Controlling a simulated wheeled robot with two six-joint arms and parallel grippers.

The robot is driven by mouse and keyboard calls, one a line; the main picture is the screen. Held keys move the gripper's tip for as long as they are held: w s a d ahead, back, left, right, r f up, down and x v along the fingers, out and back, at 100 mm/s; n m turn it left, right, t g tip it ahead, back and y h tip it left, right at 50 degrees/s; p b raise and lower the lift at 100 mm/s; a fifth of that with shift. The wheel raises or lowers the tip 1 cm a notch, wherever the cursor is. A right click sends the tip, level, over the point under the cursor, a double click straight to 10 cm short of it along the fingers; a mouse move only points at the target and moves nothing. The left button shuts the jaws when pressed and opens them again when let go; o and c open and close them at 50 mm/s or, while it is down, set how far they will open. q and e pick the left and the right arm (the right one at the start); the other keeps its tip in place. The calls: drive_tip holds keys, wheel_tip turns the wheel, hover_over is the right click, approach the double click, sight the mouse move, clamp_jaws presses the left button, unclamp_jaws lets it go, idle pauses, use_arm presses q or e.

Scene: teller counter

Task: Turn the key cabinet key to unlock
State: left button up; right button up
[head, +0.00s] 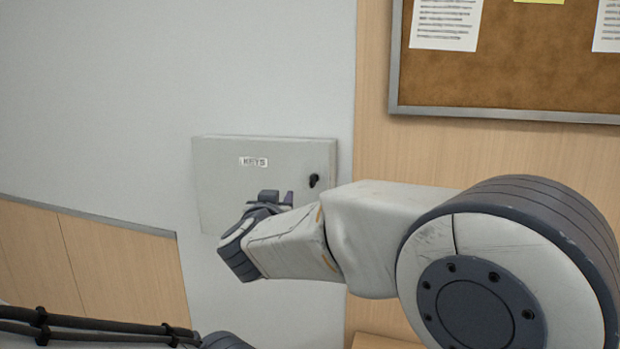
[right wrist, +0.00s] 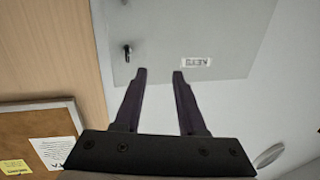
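The grey key cabinet (head: 225,170) with a "KEYS" label hangs on the wall, its door shut. Its small black key (head: 314,181) sits at the right side of the door. My right gripper (head: 280,197) is in front of the cabinet's lower middle, left of and below the key. In the right wrist view, turned upside down, the cabinet (right wrist: 225,25) fills the top. The two fingers of the right gripper (right wrist: 159,74) are apart with nothing between them. The key (right wrist: 127,51) is left of the fingertips there, apart from them. My left gripper is not in view.
A cork board (head: 510,70) with papers hangs on the wood panel at upper right; it also shows in the right wrist view (right wrist: 30,120). The pale wall (head: 130,110) left of the cabinet is bare. My right arm covers the area below the key.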

sight(311, 179)
drive_tip(key=w+d+r+m+h+p, duration=0.1)
drive_tip(key=w+d+m+h+p, duration=0.1)
drive_tip(key=w+d, duration=0.4)
drive_tip(key=w+h+p, duration=0.1)
drive_tip(key=w+h, duration=0.1)
drive_tip(key=w, duration=0.2)
drive_tip(key=shift+w+d+m+h, duration=0.25)
drive_tip(key=shift+d+m+h, duration=0.05)
clamp_jaws()
